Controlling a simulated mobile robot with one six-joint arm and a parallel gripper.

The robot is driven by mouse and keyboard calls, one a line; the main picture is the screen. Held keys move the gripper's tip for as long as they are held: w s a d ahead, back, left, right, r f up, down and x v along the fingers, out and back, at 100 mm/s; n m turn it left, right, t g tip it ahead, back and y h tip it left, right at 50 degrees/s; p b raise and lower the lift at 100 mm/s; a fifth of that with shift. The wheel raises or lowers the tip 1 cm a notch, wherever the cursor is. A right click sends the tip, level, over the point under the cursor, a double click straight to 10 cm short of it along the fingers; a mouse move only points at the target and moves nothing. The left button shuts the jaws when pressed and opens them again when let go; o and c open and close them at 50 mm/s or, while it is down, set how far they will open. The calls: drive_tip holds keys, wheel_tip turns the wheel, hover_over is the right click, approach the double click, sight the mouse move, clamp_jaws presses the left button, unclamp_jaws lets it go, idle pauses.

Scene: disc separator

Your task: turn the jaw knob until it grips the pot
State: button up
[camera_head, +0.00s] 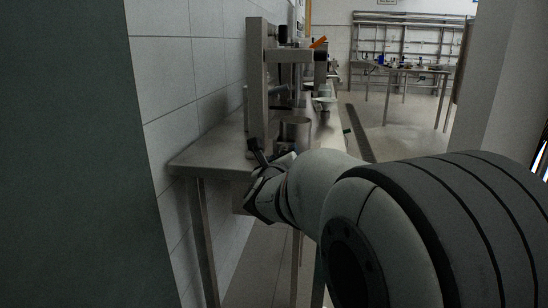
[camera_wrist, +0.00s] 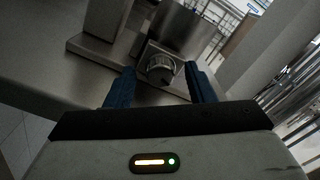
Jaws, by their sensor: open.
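The jaw knob (camera_wrist: 161,66) is a round, ribbed grey knob with a dark face, on the front of the metal stand. In the wrist view it appears between the two blue fingers of my gripper (camera_wrist: 162,76). The fingers are open, one on each side, with visible gaps to the knob. The pot (camera_wrist: 184,22) is a metal cylinder just behind and above the knob. It also shows in the head view (camera_head: 295,131), upright on the bench-top machine. There my gripper (camera_head: 272,153) is at the bench's near end; the knob is largely hidden. The jaw's contact with the pot cannot be told.
The steel bench (camera_head: 205,158) runs along the tiled wall at left. The machine's upright column (camera_head: 256,85) rises beside the pot. An orange item (camera_head: 319,42) shows farther back. Open floor (camera_head: 385,125) lies right of the bench, with another table (camera_head: 415,69) beyond.

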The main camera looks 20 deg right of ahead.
idle(0.3)
drive_tip(key=m+p, duration=0.2)
drive_tip(key=m, duration=0.1)
drive_tip(key=shift+r+p, duration=0.15)
drive_tip(key=shift+p, duration=0.15)
drive_tip(key=f+v, duration=0.1)
drive_tip(key=v, duration=0.7)
drive_tip(key=a+f+n+g+y+b, duration=0.2)
drive_tip(key=a+f+n+y, duration=0.6)
drive_tip(key=n, duration=0.7)
drive_tip(key=s+a+f+n+g+y, duration=0.1)
drive_tip(key=s+a+f+n+g, duration=0.1)
drive_tip(key=n, duration=0.5)
drive_tip(key=s+a+f+n+g+y+b, duration=0.1)
drive_tip(key=s+a+f+n+g+y, duration=0.1)
drive_tip(key=s+f+n, duration=0.4)
drive_tip(key=shift+a+f+n+g, duration=0.65)
drive_tip(key=shift+f+g, duration=0.35)
drive_tip(key=shift+f, duration=0.3)
